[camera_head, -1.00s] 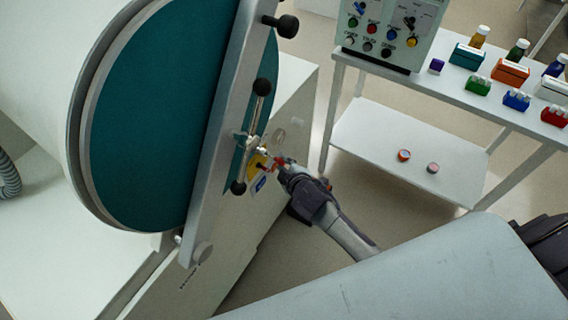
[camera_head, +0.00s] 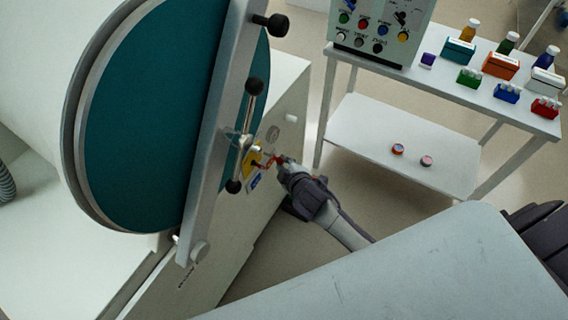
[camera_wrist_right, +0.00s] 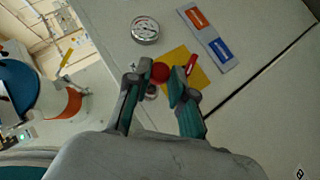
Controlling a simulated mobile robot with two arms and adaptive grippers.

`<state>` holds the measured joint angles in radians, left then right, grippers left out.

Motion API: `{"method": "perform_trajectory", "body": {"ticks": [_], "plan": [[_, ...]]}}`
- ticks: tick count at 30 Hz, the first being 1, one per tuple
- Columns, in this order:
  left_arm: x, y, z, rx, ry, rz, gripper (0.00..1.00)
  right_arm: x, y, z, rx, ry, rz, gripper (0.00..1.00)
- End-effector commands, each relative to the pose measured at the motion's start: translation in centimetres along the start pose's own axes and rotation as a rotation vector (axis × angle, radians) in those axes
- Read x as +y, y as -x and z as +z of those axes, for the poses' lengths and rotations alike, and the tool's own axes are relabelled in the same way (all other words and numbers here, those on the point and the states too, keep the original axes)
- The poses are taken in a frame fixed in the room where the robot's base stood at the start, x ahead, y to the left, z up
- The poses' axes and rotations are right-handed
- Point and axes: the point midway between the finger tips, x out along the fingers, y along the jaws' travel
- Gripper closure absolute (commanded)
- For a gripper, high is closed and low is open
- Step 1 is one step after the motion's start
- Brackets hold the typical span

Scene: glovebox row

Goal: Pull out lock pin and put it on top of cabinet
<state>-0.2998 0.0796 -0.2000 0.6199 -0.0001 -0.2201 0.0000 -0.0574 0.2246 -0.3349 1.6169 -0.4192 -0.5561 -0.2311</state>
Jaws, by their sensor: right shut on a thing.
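The lock pin (camera_wrist_right: 160,72) shows as a round red knob between the fingertips of my right gripper (camera_wrist_right: 158,82) in the wrist view. The fingers are shut on it; its shaft is mostly hidden, so I cannot tell whether it is still in its hole. In the head view my right gripper (camera_head: 284,166) is beside the cabinet's (camera_head: 265,190) side face, close to a yellow plate (camera_head: 252,158). The yellow plate (camera_wrist_right: 180,65) and a small red lever (camera_wrist_right: 191,65) lie behind the fingers in the wrist view. My left gripper is not in view.
A large round teal door (camera_head: 150,120) with a grey bar and a black-knobbed handle (camera_head: 245,130) stands left of the gripper. A round gauge (camera_wrist_right: 145,29) is on the cabinet face. A white cart (camera_head: 400,140) with bottles and a control box (camera_head: 380,30) stands at the right.

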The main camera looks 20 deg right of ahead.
Motion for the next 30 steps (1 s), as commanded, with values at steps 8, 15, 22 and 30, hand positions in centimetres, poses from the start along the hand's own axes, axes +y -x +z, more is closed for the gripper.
{"method": "perform_trajectory", "body": {"ticks": [8, 15, 22, 30], "plan": [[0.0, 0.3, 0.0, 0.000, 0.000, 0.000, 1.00, 0.1, 0.5, 0.5, -0.002, 0.000, -0.001, 1.00], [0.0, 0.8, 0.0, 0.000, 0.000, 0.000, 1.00, 0.1, 1.3, 1.4, -0.002, 0.000, -0.001, 1.00], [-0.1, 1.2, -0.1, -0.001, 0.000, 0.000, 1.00, 0.2, 2.0, 2.2, -0.002, 0.000, -0.001, 1.00], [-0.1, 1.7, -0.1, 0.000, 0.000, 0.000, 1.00, 0.3, 3.0, 3.2, -0.002, 0.000, 0.000, 1.00]]}}
